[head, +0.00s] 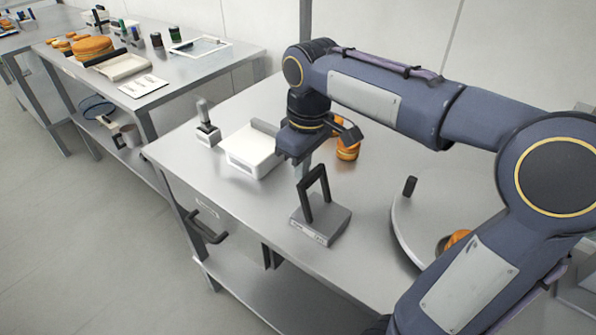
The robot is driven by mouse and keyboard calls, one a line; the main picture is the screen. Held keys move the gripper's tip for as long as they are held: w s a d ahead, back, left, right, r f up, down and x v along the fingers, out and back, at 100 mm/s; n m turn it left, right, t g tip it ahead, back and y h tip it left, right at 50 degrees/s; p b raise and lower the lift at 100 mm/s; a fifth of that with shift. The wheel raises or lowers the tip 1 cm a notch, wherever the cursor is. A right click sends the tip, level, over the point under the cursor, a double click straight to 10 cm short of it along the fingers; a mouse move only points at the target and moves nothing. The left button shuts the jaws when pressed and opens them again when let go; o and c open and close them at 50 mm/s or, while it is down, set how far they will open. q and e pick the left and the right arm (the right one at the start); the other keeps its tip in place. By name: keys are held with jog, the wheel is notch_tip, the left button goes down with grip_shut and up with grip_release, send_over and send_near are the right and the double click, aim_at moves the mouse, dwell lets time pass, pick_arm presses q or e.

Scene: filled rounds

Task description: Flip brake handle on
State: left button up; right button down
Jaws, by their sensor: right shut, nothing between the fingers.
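The brake handle (314,183) is a black loop-shaped lever on a grey box-like base (321,223) near the front edge of the metal table. It stands up from the base, tilted slightly. My right gripper (301,170) points down just behind and above the handle, with its fingers shut and nothing held. Its fingertips are small and partly hidden, so I cannot tell whether they touch the handle. My left gripper is not in view.
A white box (253,150) and a small lever device (207,126) stand to the left on the table (260,211). An orange-brown object (347,150) is behind my gripper. A round grey plate (420,215) lies to the right. Another loaded bench (200,67) stands at the back left.

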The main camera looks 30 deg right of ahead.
jog(key=s+d+t+y+b, duration=0.3)
jog(key=s+t+b, duration=0.4)
jog(key=b, duration=0.6)
jog(key=shift+s+d+t, duration=0.25)
jog(key=shift+s+t, duration=0.05)
jog(key=shift+s, duration=0.5)
jog(key=shift+f, duration=0.1)
